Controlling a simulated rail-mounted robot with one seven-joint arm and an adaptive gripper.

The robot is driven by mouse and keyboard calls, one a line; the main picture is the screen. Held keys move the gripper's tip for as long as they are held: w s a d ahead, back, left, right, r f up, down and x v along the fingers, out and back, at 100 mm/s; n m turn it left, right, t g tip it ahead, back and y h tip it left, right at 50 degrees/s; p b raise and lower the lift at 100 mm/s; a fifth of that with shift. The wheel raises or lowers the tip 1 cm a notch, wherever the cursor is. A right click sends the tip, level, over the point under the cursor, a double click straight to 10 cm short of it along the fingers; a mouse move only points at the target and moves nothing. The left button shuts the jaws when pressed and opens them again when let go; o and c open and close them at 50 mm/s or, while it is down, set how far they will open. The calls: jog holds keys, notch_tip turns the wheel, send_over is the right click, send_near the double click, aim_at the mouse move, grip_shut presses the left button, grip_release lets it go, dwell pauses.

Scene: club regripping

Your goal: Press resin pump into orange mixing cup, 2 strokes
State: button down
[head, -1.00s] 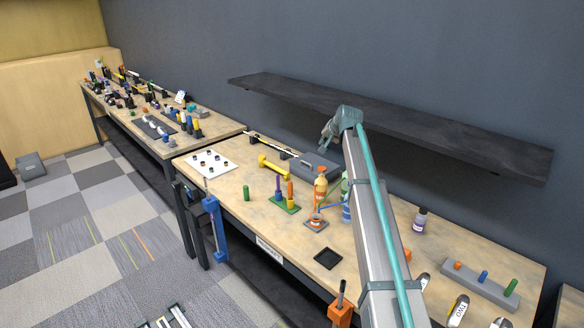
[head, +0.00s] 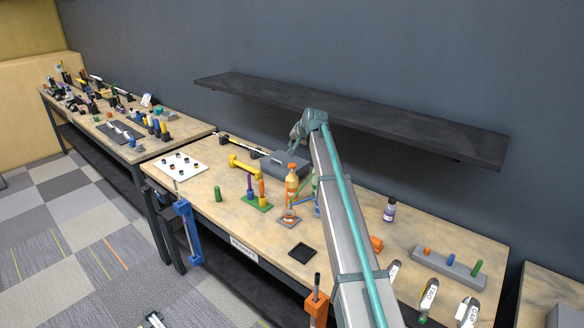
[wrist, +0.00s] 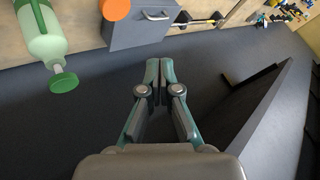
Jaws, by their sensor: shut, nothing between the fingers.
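The orange pump bottle (head: 292,188) stands upright on the bench, and its round orange top (wrist: 116,8) shows at the top edge of the wrist view. The small orange mixing cup (head: 289,215) sits on a pad just in front of it. A green pump bottle (wrist: 42,38) with a green head is at upper left in the wrist view; my arm mostly hides it in the head view. My gripper (wrist: 158,82) is shut and empty. In the head view it (head: 295,134) is raised above and behind the orange bottle, apart from it.
A grey box (head: 286,162) stands behind the bottles, below a dark wall shelf (head: 350,112). A yellow part (head: 246,167), a green rack (head: 257,202), a black tray (head: 302,253) and a purple-labelled bottle (head: 389,210) stand around the bench. Bare bench lies left of the black tray.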

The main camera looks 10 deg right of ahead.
aim_at(292, 164)
jog(key=shift+f+b, duration=1.1)
jog(key=shift+f, duration=2)
jog(key=shift+f, duration=0.15)
jog(key=shift+f, duration=0.3)
jog(key=shift+f+b, duration=0.7)
jog(key=shift+f, duration=0.25)
dwell(0.4)
jog(key=shift+r+p, duration=0.5)
jog(key=shift+r, duration=0.9)
jog(key=shift+r, duration=0.15)
jog(key=shift+r+p, duration=0.85)
jog(key=shift+r, duration=1.5)
